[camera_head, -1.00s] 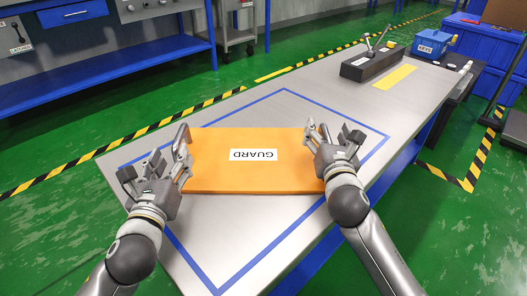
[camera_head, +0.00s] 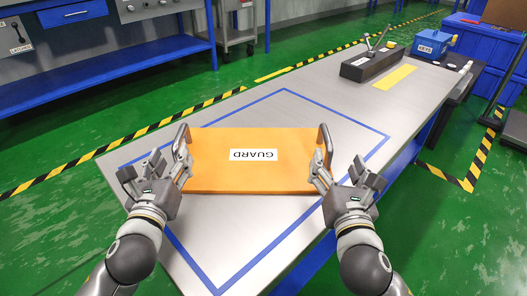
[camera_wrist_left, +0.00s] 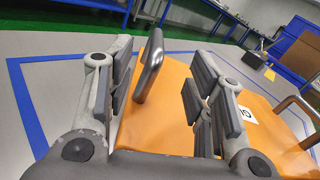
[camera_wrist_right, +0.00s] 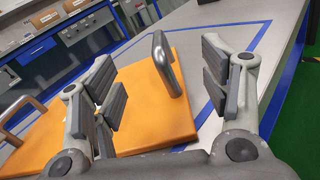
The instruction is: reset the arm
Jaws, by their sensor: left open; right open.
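An orange guard panel (camera_head: 255,175) labelled GUARD lies flat on the grey table inside a blue taped outline. It has a grey handle at each end. My left gripper (camera_head: 168,170) is open at the panel's left end. The left handle (camera_wrist_left: 149,65) stands between its spread fingers in the left wrist view, with no visible grip on it. My right gripper (camera_head: 340,180) is open by the near right corner of the panel. The right handle (camera_wrist_right: 168,62) stands beyond its open fingers in the right wrist view, clear of them.
The table (camera_head: 300,85) runs away to the upper right, with a black block (camera_head: 372,62), a yellow strip (camera_head: 394,77) and a blue box (camera_head: 431,45) at its far end. Blue crates (camera_head: 475,65) stand beyond. The middle of the table is bare.

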